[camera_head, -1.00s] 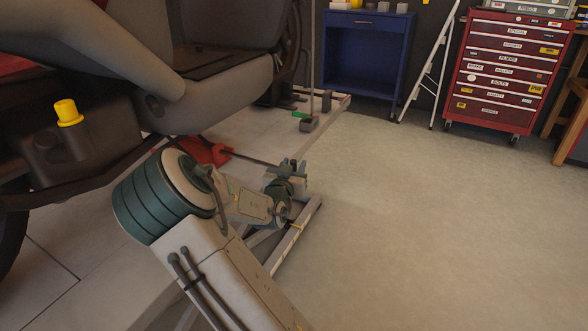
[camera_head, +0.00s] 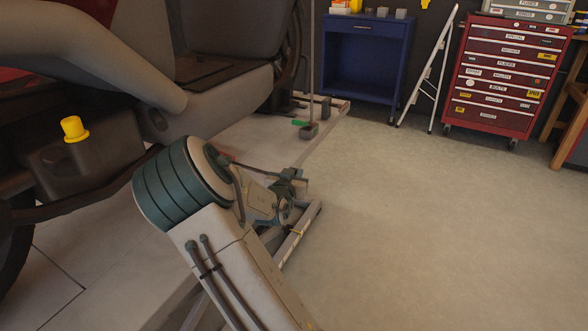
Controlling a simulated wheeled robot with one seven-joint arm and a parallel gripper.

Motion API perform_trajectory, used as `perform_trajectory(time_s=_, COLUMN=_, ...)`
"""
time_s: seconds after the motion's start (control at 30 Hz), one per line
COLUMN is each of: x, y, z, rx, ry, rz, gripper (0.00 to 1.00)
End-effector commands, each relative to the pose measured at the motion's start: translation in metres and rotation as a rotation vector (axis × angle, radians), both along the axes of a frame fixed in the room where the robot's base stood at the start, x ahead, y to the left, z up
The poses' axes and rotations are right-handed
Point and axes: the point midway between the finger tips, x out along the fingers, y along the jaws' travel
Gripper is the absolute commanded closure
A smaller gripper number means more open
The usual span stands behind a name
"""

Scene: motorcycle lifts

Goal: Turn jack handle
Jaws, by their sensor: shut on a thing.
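My gripper (camera_head: 291,180) is at the middle of the view, low over the lift's edge. It is small and partly hidden by my own wrist. It is shut on the outer end of the jack handle (camera_head: 256,168), a thin dark rod running left toward the motorcycle. The red jack (camera_head: 228,156) at the rod's inner end is almost wholly hidden behind my arm; only a sliver of red shows. The handle's exact angle is hard to tell.
A motorcycle (camera_head: 225,95) with a yellow cap (camera_head: 74,128) fills the left, close to my arm. A blue cabinet (camera_head: 365,60), a white stepladder (camera_head: 428,75) and a red tool chest (camera_head: 505,75) stand at the back. The floor (camera_head: 430,220) to the right is clear.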

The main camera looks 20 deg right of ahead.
Motion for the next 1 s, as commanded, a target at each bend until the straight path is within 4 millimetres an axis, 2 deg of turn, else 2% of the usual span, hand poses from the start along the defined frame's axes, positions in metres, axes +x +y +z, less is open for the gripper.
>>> perform_trajectory(time_s=0.43, x=0.001, y=0.001, z=-0.001, rx=0.034, ry=0.028, rz=0.003, gripper=1.0)
perform_trajectory(time_s=0.47, x=0.001, y=0.001, z=-0.001, rx=0.034, ry=0.028, rz=0.003, gripper=0.74)
perform_trajectory(time_s=0.5, x=0.001, y=0.001, z=-0.001, rx=0.034, ry=0.028, rz=0.003, gripper=0.63)
perform_trajectory(time_s=0.83, x=-0.001, y=0.001, z=0.0, rx=0.034, ry=0.027, rz=0.001, gripper=0.62)
perform_trajectory(time_s=1.0, x=-0.014, y=0.014, z=0.006, rx=0.037, ry=0.028, rz=0.004, gripper=0.62)
